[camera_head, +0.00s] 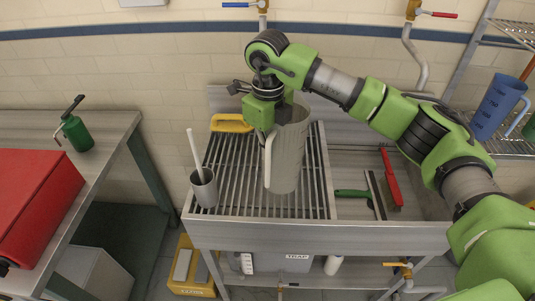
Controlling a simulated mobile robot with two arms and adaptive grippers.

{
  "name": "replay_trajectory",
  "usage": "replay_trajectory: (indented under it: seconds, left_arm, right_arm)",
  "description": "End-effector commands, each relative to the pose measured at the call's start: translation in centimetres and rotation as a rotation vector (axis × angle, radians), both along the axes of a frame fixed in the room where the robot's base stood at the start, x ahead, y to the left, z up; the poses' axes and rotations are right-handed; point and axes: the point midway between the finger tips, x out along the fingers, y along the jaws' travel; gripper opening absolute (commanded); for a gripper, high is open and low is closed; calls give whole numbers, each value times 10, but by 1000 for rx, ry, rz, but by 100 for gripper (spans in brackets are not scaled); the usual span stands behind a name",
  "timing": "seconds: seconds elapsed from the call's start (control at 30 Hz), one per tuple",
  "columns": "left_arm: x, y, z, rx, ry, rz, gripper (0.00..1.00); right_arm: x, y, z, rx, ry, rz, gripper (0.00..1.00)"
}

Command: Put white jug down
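The white jug (289,158), tall and greyish-white, is upright over the slatted rack (232,165) of the metal sink unit. Its handle points left. I cannot tell whether its base touches the slats. My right gripper (267,128) reaches down from above at the top of the handle, beside the rim, and appears shut on the jug. Its fingertips are mostly hidden by the handle and the jug. My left gripper is not in view.
A grey cup (204,188) holding a white stick stands left on the rack, and a yellow-handled item (231,123) lies behind. The basin at right holds a red-handled brush (390,180) and a green-handled tool (352,193). A blue jug (497,106) stands on the right shelf.

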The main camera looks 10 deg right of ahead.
Motion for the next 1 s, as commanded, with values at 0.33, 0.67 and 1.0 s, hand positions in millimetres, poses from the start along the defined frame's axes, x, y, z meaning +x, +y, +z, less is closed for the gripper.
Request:
replay_trajectory:
  seconds: [0.33,0.67,1.0]
  left_arm:
    - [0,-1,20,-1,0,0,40]
    - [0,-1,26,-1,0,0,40]
    - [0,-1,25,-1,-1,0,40]
  right_arm:
    - [10,0,-23,-1,3,1,0]
    - [11,1,-43,1,-2,1,0]
    - [10,1,-45,1,-1,0,21]
